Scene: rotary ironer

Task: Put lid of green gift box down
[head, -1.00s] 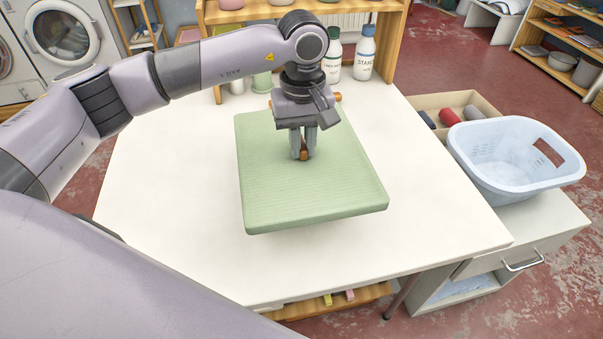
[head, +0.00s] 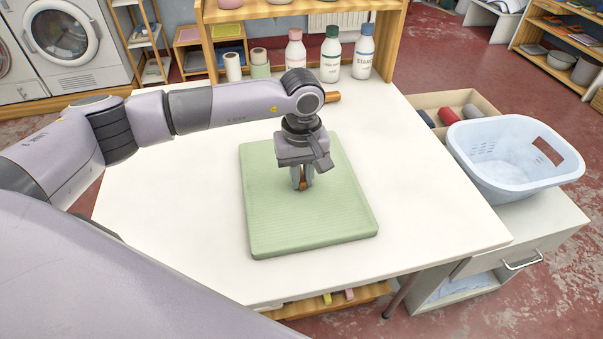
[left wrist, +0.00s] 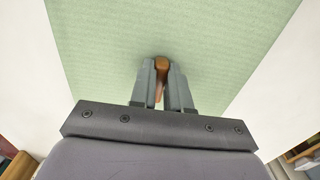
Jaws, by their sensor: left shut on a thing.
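The green lid (head: 310,215) lies flat at, or very close to, the white table top (head: 440,210), near its middle. In the left wrist view the lid (left wrist: 110,60) fills most of the upper picture. My left gripper (head: 303,186) points down over the lid and is shut on its brown knob (head: 303,184). The left wrist view shows the knob (left wrist: 161,68) between the two fingers (left wrist: 161,85). I cannot tell whether the lid fully touches the table. No green box body shows apart from the lid. My right gripper is not in view.
Bottles (head: 330,55) and rolls (head: 233,67) stand along the table's back below a wooden shelf (head: 205,40). A pale blue basket (head: 500,180) and an open tray (head: 420,103) with rolls stand at the right. The table's left and front areas are clear.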

